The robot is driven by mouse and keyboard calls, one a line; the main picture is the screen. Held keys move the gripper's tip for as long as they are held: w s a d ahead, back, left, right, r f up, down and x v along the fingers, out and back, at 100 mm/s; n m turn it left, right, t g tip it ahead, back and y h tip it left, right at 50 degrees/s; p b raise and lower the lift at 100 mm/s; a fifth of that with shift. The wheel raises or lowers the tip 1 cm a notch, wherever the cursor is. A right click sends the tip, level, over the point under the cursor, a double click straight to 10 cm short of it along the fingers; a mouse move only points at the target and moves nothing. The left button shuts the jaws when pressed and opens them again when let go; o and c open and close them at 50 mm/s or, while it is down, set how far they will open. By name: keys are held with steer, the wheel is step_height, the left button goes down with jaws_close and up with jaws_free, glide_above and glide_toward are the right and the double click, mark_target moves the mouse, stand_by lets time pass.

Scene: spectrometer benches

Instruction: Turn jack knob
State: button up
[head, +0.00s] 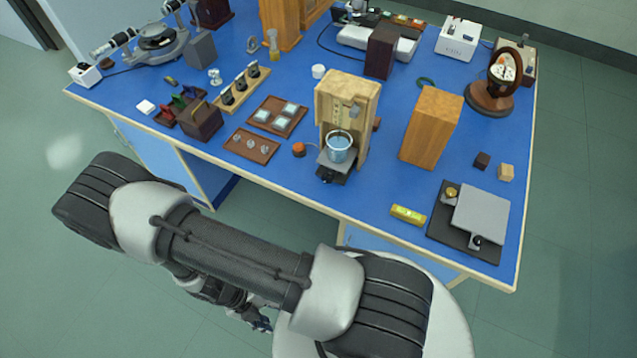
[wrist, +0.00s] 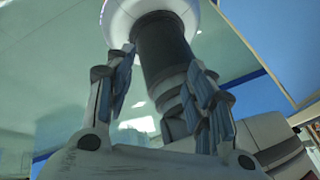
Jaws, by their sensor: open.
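A small dark jack (head: 334,170) stands near the front edge of the blue bench in the head view, under a glass beaker of bluish liquid (head: 338,150). A small dark knob (head: 325,179) appears at its front side; its detail is too small to tell. My gripper (head: 262,324) is low in front of the bench, partly behind my arm, well apart from the jack. In the wrist view my gripper (wrist: 165,78) has its two fingers spread with nothing held between them; parts of my own body show behind. The jack is not recognisable in the wrist view.
A wooden stand (head: 362,100) rises behind the beaker. An orange-brown round piece (head: 299,149) lies left of the jack. A wooden block (head: 430,128), a yellow level (head: 408,215) and a dark plate (head: 440,235) stand to the right. The floor before the bench is free.

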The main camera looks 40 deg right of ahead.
mark_target(326, 180)
steer(key=w+d+r+n+h, duration=0.1)
steer(key=d+r+n+h, duration=0.7)
steer(key=d+r, duration=0.3)
steer(key=w+d+n+t+h+p, duration=0.1)
steer(key=w+d+n+t+h, duration=0.2)
steer(key=w+n+t, duration=0.5)
steer(key=w+d+n+t+h, duration=0.2)
steer(key=d+n+t, duration=0.15)
steer(key=n, duration=0.75)
steer(key=x, duration=1)
steer(key=b+x, duration=0.1)
steer(key=x, duration=0.5)
steer(key=shift+w+r, duration=0.15)
steer(key=shift+r, duration=0.3)
steer(key=shift+c, duration=0.3)
